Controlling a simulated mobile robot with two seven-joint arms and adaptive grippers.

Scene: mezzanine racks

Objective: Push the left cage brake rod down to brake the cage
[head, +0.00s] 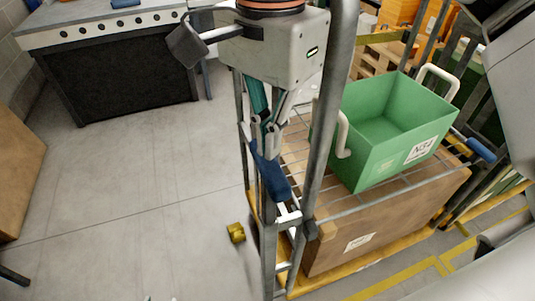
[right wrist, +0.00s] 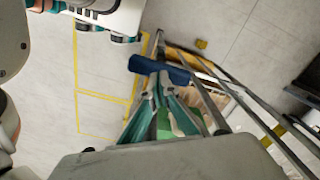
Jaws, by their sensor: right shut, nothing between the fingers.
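The left cage brake rod shows as a dark blue grip (head: 270,176) low on the near-left upright of the wire cage (head: 321,115). The blue grip also shows in the right wrist view (right wrist: 160,70), just beyond the fingertips. My right gripper (head: 265,136) points down along the cage's left side with its fingers shut and empty. Its fingertips are right above the blue grip in the head view; I cannot tell whether they touch it. The right gripper's teal fingers also show in the right wrist view (right wrist: 161,88). My left gripper is not in view.
A green crate (head: 372,153) labelled N34 sits on the cage's wire shelf, above a cardboard box (head: 390,225). Another blue grip (head: 481,149) is on the cage's right. A yellow block (head: 236,232) lies on the floor. A workbench (head: 125,70) stands upper left; the left floor is mostly clear.

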